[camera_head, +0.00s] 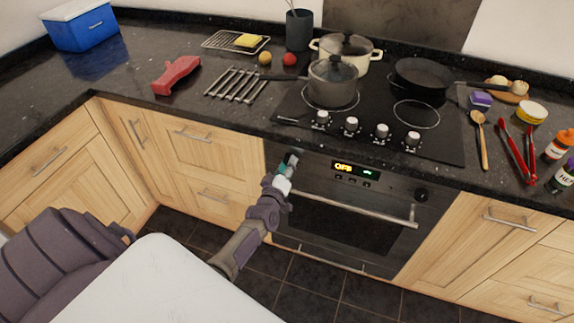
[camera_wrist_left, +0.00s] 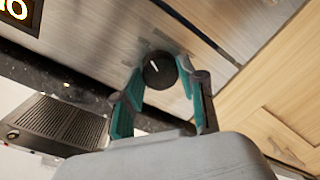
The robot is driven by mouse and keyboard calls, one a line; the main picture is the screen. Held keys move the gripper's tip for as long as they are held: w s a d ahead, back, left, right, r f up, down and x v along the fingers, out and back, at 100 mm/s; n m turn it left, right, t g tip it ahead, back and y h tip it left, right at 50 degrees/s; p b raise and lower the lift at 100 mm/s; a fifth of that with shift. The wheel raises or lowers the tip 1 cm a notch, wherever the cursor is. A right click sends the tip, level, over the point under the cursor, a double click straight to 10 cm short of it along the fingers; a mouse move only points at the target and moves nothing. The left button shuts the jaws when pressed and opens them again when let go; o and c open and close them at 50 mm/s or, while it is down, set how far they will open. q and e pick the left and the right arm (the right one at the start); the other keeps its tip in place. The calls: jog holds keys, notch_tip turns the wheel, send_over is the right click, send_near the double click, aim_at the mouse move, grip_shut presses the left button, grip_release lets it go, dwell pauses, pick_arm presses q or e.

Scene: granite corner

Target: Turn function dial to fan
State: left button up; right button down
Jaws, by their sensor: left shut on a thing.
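The function dial (camera_wrist_left: 158,70) is a round black knob with a white pointer line, at the left end of the oven's control panel. In the left wrist view it sits between the teal fingers of my left gripper (camera_wrist_left: 159,76), which are closed around it. In the head view my left gripper (camera_head: 289,163) is at the panel's left end and mostly hides the dial. The oven display (camera_head: 354,172) reads OFF in yellow, with a small green mark beside it. A second black dial (camera_head: 421,194) is at the panel's right end. My right gripper is not in view.
The oven handle (camera_head: 345,207) runs across below the panel. The dark countertop (camera_head: 225,115) juts out above, with several hob knobs (camera_head: 352,126) near its front edge. A pot (camera_head: 332,82) and a black pan (camera_head: 422,76) stand on the hob. Wooden drawers flank the oven.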

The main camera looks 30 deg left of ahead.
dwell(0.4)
pick_arm(q)
jog(key=o, duration=1.1)
jog(key=shift+o, duration=0.2)
jog(key=v, duration=1.2)
